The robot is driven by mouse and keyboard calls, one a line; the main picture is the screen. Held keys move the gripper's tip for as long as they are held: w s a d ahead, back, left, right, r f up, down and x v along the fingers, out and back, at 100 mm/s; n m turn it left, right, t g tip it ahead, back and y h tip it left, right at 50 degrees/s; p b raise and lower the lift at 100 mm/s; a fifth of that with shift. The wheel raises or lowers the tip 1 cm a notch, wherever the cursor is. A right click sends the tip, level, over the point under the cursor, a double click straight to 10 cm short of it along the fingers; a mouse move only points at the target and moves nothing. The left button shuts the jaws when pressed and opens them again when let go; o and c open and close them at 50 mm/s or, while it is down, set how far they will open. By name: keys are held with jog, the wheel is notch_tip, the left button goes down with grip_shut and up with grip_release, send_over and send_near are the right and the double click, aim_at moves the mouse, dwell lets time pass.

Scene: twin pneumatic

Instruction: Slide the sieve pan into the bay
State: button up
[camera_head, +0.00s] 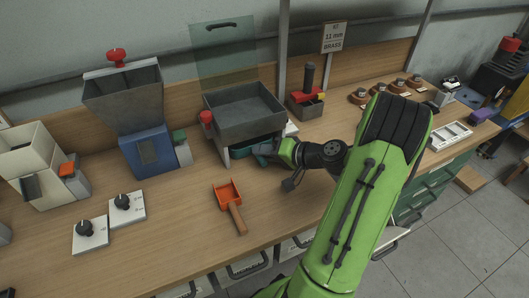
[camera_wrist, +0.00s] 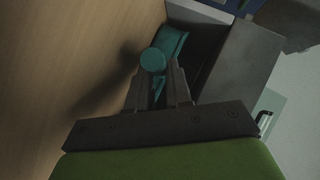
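The teal sieve pan (camera_head: 244,150) sits low in the bay under the grey open-topped box (camera_head: 243,116), mostly hidden by the bay's front and my arm. In the wrist view the pan (camera_wrist: 171,41) shows as a curved teal wall beside the grey housing (camera_wrist: 240,58), with a round teal knob (camera_wrist: 152,60) on its handle. My gripper (camera_head: 268,152) is at the pan's right front. In the wrist view its two fingers (camera_wrist: 158,82) stand close on either side of the teal handle and appear closed on it. How deep the pan sits is hidden.
A red knob (camera_head: 206,118) sticks out at the box's left. An orange scoop (camera_head: 231,205) lies on the bench in front. A blue hopper machine (camera_head: 148,150) stands left, a block with a black handle (camera_head: 306,98) behind right. Bench between scoop and bay is clear.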

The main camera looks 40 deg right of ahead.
jog(key=o, duration=0.5)
jog(key=shift+p+v, duration=1.9)
jog(key=shift+v, duration=6.05)
